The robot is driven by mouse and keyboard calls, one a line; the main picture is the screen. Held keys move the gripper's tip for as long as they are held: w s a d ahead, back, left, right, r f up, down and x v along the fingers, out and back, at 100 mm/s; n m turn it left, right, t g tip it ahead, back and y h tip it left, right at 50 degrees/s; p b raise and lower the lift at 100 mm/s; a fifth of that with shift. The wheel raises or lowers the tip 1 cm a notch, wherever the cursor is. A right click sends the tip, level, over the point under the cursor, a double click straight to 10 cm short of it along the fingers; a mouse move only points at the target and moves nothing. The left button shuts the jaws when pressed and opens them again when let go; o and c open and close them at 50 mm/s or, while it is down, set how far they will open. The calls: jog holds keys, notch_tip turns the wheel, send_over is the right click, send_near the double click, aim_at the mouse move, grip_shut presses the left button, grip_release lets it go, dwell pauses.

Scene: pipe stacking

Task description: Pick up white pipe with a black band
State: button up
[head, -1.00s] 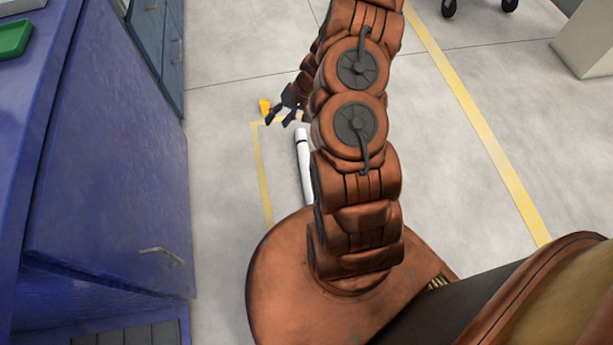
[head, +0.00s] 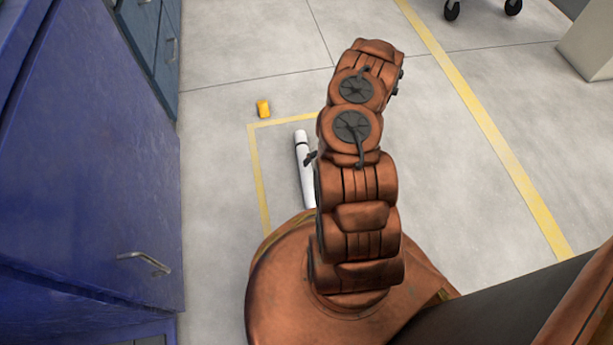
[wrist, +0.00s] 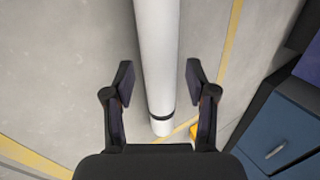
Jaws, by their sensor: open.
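The white pipe (head: 304,165) with a black band lies on the floor in the head view, partly hidden behind my arm. Its banded end points away from my base. In the wrist view the white pipe (wrist: 156,62) runs from the top edge down between the two fingers, with the black band near its lower end. My gripper (wrist: 158,84) is open, with one finger on each side of the pipe and a gap on both sides. I cannot tell its height above the pipe. In the head view only a dark finger tip (head: 311,158) shows beside the pipe.
A small yellow object (head: 263,108) lies on the floor beyond the pipe. Yellow lines (head: 262,180) mark the floor around it. A blue cabinet (head: 90,150) stands at the left. Open grey floor lies to the right of my arm.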

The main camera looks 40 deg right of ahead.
aim_at(309, 169)
jog(key=b+x, duration=0.2)
jog(key=x, duration=0.3)
jog(key=shift+s+f+b, duration=0.1)
jog(key=shift+f+b, duration=0.05)
jog(key=shift+b, duration=0.2)
jog(key=shift+c, duration=0.3)
jog(key=c, duration=1)
jog(key=shift+o, duration=0.2)
